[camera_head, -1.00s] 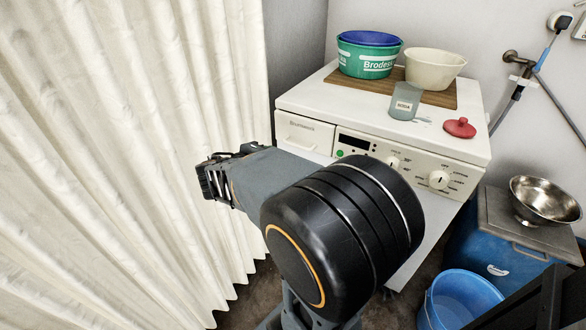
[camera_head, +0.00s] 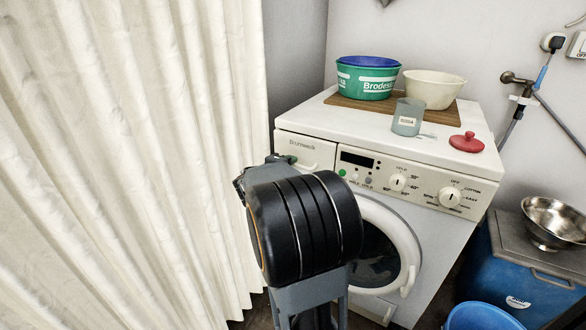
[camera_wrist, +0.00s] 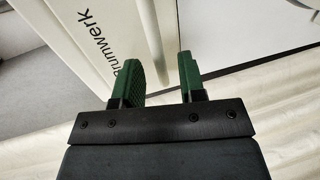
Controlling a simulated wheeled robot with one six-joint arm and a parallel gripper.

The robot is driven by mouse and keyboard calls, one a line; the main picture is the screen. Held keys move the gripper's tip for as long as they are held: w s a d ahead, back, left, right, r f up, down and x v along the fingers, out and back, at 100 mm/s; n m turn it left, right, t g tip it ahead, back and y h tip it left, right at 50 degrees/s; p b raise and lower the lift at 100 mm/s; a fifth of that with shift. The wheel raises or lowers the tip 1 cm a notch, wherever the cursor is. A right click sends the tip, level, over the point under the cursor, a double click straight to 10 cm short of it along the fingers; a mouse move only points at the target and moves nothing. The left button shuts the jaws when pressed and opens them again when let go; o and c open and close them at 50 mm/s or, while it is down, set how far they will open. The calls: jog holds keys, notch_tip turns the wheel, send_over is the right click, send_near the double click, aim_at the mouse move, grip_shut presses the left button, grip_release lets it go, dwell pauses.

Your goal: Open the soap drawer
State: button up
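The soap drawer (camera_head: 312,155) is the pale front with the "Brunwerk" lettering at the upper left of the white washing machine (camera_head: 440,240). In the head view it looks closed, and its lower left is hidden by my arm. My gripper (camera_head: 281,159) is at the drawer's left end, mostly hidden behind my arm. In the wrist view, my gripper's two green fingers (camera_wrist: 163,65) stand apart with a gap between them. The lettered drawer front (camera_wrist: 75,45) is left of and behind the fingers there. I cannot tell whether the fingers touch it.
A cream curtain (camera_head: 120,160) hangs close on the left. On the machine's top are a green tub (camera_head: 368,80), a cream bowl (camera_head: 432,90), a grey cup (camera_head: 408,117) and a red lid (camera_head: 466,142). A blue bin (camera_head: 520,270) stands at the right.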

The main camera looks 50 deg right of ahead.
jog(key=shift+x, duration=1.25)
jog(key=shift+c, duration=0.4)
grip_shut()
